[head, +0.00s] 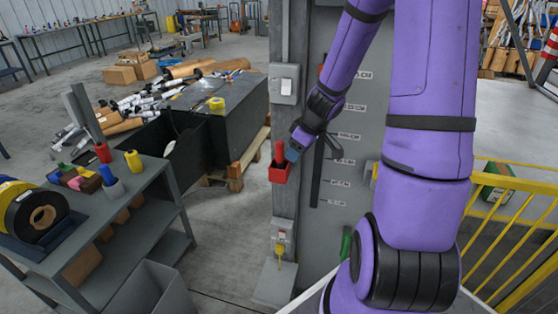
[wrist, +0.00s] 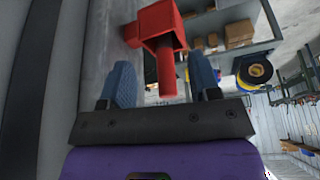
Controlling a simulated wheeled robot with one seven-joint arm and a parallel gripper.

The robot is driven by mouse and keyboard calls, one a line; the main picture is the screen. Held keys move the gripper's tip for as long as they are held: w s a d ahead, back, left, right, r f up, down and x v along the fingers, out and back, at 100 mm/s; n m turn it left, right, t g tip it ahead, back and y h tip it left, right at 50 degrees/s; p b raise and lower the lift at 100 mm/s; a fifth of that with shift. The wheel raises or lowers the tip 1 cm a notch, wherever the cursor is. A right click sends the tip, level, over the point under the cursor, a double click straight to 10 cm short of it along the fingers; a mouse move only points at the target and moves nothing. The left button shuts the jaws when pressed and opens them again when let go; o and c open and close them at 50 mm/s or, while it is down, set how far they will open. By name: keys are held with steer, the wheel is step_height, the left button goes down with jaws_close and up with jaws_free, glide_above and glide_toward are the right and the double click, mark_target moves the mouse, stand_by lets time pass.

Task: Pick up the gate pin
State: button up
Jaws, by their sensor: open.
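A red pin (head: 280,152), likely the gate pin, stands upright in a small red holder (head: 279,174) on the grey post. In the wrist view the red pin (wrist: 166,75) sticks out of the red holder (wrist: 158,22) toward my palm. My gripper (head: 293,150) is beside the pin at the post. In the wrist view my gripper (wrist: 163,72) is open, with one blue finger on each side of the pin. Gaps show between the pin and both fingers, and it is not gripped. The pin's lower part is hidden inside the holder.
A grey post (head: 285,120) and a panel with marked labels stand close by my gripper. A yellow item (head: 280,250) hangs lower on the post. A grey shelf cart (head: 150,215) stands at left; yellow railings (head: 510,215) are at right. Floor between cart and post is clear.

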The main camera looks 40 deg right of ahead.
mark_target(282, 143)
steer(key=shift+w+a, duration=0.4)
steer(key=shift+w, duration=0.45)
steer(key=shift+w+a, duration=0.35)
steer(key=shift+w, duration=0.45)
steer(key=shift+w+a, duration=0.4)
steer(key=shift+w, duration=0.45)
steer(key=shift+x, duration=1.55)
steer(key=shift+w, duration=0.1)
steer(key=shift+c, duration=0.3)
jaws_close()
